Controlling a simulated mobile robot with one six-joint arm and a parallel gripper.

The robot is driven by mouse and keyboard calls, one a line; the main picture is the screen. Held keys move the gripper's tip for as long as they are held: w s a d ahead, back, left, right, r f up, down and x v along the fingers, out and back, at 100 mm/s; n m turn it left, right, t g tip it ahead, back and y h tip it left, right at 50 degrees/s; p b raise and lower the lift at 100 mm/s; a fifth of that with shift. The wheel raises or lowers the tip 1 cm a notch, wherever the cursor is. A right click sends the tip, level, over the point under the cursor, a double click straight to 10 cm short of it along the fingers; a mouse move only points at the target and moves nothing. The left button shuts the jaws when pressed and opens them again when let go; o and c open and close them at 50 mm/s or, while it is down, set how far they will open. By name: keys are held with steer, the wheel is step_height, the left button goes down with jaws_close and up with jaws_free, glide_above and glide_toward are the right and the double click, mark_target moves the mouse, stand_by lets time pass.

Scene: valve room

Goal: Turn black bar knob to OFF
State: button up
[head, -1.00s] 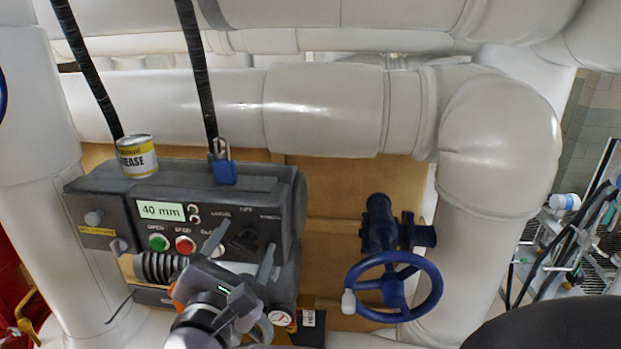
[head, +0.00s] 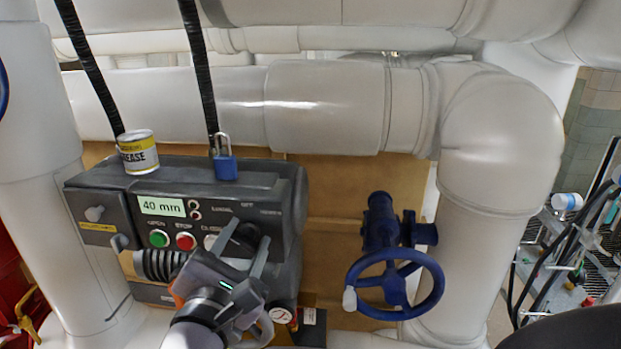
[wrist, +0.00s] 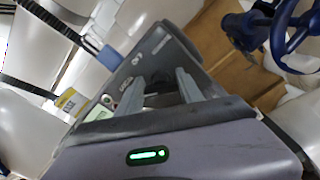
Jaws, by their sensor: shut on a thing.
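The black bar knob (head: 243,239) is on the front of the dark grey control box, below the printed words LOCAL, OFF and REMOTE. My gripper (head: 245,243) reaches up to it from below, with one grey finger on each side, and is shut on it. In the wrist view the dark knob (wrist: 160,84) shows between the two fingers of my gripper (wrist: 158,83). The fingers and wrist hide part of the knob, so I cannot tell exactly which way its bar points.
The control box (head: 200,175) carries a grease can (head: 138,152) and a blue padlock (head: 225,168). A green button (head: 159,239) and a red button (head: 185,241) lie left of my gripper. A blue handwheel (head: 393,290) stands to the right, with a gap between.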

steer(key=m+b, duration=0.1)
steer(key=b, duration=0.2)
steer(key=f+m+b, duration=0.1)
steer(key=m+b, duration=0.1)
steer(key=b, duration=0.1)
steer(key=shift+d, duration=0.1)
steer(key=m+b, duration=0.2)
steer(key=b, duration=0.3)
steer(key=shift+m, duration=0.3)
steer(key=m+b, duration=0.3)
steer(key=b, duration=0.3)
steer(key=shift+m, duration=0.4)
steer(key=m+b, duration=0.1)
steer(key=b, duration=0.1)
steer(key=shift+r+m+b, duration=0.2)
steer(key=shift+m+b, duration=0.1)
steer(key=shift+r, duration=0.1)
steer(key=o, duration=1.4)
